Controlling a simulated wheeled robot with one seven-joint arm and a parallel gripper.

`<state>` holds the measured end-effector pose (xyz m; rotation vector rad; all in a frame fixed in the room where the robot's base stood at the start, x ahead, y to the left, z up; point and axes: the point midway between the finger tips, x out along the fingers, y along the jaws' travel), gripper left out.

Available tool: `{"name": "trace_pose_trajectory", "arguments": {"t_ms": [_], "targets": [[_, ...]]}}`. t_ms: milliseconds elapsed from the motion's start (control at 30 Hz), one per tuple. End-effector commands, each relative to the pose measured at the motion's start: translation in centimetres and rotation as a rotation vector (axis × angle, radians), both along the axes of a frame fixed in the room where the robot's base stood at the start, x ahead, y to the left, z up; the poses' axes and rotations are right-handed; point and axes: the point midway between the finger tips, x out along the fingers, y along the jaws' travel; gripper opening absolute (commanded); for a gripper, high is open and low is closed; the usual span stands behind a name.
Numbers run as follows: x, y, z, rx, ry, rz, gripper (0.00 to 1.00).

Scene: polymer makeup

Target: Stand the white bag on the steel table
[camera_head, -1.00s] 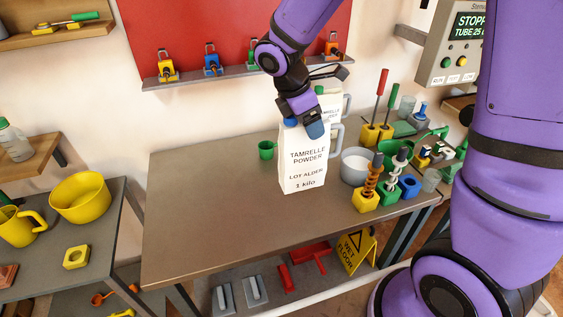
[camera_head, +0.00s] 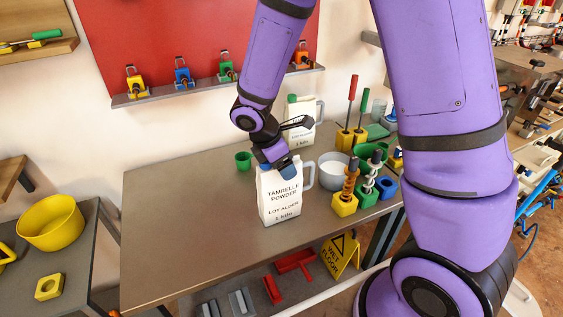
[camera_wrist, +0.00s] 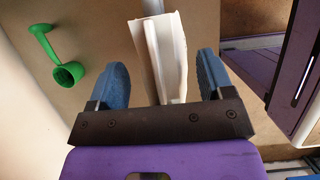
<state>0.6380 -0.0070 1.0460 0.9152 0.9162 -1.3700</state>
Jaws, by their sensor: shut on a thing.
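The white bag (camera_head: 280,204), printed "Tamrelle Powder", is upright over the front part of the steel table (camera_head: 190,220). Its base looks at or very near the tabletop; I cannot tell whether it touches. My gripper (camera_head: 277,164) is shut on the top of the bag from above, its blue fingers hiding part of the top. In the wrist view the bag's pale top edge (camera_wrist: 163,55) lies between the two blue fingers of my gripper (camera_wrist: 163,80).
A similar white container with a green cap (camera_head: 301,130) stands behind. A green cup (camera_head: 243,160) is at the back. A grey-white pot (camera_head: 333,172), a yellow block with a spring (camera_head: 345,204) and other tools crowd the right. The table's left is clear.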

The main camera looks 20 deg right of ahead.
Motion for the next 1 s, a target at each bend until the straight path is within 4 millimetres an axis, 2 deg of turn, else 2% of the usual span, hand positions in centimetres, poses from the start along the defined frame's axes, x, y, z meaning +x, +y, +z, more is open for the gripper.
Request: {"name": "trace_pose_trajectory", "arguments": {"t_ms": [200, 233, 300, 333, 700, 867, 1000], "targets": [[0.0, 0.0, -0.3, 0.000, 0.000, 0.000, 0.27], [0.0, 0.0, -0.3, 0.000, 0.000, 0.000, 0.79], [0.0, 0.0, -0.3, 0.000, 0.000, 0.000, 0.95], [0.0, 0.0, -0.3, 0.000, 0.000, 0.000, 1.00], [0.1, 0.1, 0.3, 0.001, -0.002, 0.000, 1.00], [0.1, 1.1, 2.5, 0.002, -0.005, 0.001, 1.00], [0.1, 2.1, 5.2, 0.002, -0.006, 0.001, 1.00]]}}
